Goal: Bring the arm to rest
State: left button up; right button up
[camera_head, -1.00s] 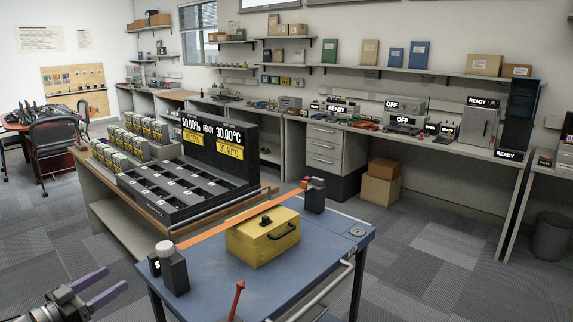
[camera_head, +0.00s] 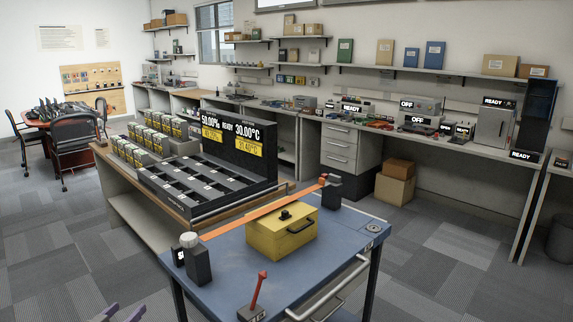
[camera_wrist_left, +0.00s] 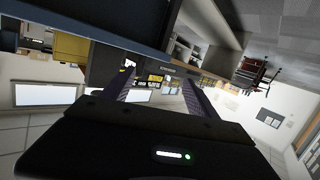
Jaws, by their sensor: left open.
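My left gripper (camera_head: 122,313) shows only as purple fingertips at the bottom left edge of the head view. In the left wrist view its two fingers (camera_wrist_left: 160,92) are spread apart with nothing between them. It is open and empty, left of the blue cart (camera_head: 225,262) and apart from it. My right gripper is not in view.
A yellow box (camera_head: 268,242) with a black handle sits on the cart, beside an orange strip (camera_head: 262,212) and a red lever (camera_head: 259,288). A bench with a black slotted rack (camera_head: 195,182) stands behind. Grey carpet (camera_head: 50,260) is free at the left.

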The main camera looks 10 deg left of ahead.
pick_arm(q)
jog(key=s+d+f+n+g+h, duration=0.1)
jog(key=s+d+f+g, duration=0.35)
jog(key=d+f, duration=0.65)
jog(key=s+d+f+n+g+h, duration=0.1)
jog(key=s+d+f+n+g, duration=0.3)
jog(key=d+f, duration=0.75)
jog(key=s+d+f+m+g+h, duration=0.2)
jog(key=s+d+m+g, duration=0.3)
jog(key=s+d, duration=1.7)
jog(key=d+g+h, duration=0.1)
jog(key=d, duration=0.2)
jog(key=shift+s+d, duration=0.2)
jog(key=shift+d, duration=0.2)
jog(key=shift+f, duration=0.1)
jog(key=shift+c, duration=0.2)
